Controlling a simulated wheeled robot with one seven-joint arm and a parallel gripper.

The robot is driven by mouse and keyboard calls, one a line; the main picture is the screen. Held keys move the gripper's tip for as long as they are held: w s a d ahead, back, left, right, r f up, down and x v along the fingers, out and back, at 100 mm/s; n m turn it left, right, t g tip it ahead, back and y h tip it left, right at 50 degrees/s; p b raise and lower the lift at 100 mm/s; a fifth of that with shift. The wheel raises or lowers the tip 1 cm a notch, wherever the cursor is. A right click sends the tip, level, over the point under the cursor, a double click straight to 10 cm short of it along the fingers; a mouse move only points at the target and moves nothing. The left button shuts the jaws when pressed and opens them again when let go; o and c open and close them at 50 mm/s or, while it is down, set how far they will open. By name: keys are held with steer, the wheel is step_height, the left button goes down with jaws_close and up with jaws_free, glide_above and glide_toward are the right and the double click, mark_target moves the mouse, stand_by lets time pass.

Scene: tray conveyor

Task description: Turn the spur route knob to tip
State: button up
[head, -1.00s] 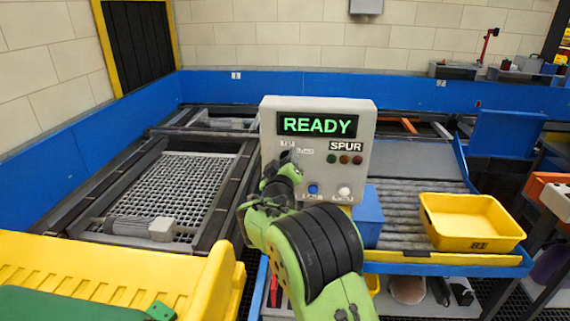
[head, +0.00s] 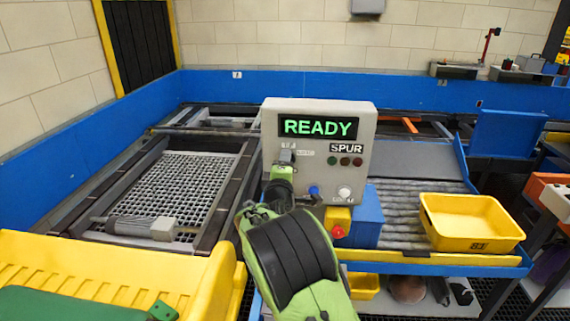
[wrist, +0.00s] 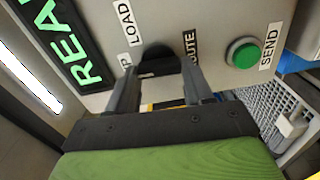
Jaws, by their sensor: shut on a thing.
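The grey control box (head: 322,172) stands upright with its green READY display (head: 318,126) and a SPUR label. In the wrist view, the dark route knob (wrist: 157,56) sits on the panel beside a ROUTE label and a LOAD label; another label ending in P is partly hidden. My gripper (wrist: 160,82) is shut on the knob, one finger on each side. Which label the knob points to cannot be told. In the head view, my gripper (head: 287,156) is at the panel's left side and hides the knob.
A green SEND button (wrist: 243,53) is close to the knob. A blue button (head: 313,190), a white button (head: 344,193) and a red button (head: 339,231) on a yellow box are near my arm. A yellow tray (head: 470,222) rests on the rollers at right.

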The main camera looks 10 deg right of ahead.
steer(key=shift+f+n, duration=0.1)
steer(key=shift+n, duration=0.3)
steer(key=o, duration=1)
steer(key=shift+o, duration=0.2)
steer(key=b+v, duration=0.4)
steer(key=v, duration=1.1)
steer(key=shift+s+a, duration=0.2)
steer(key=shift+s, duration=0.15)
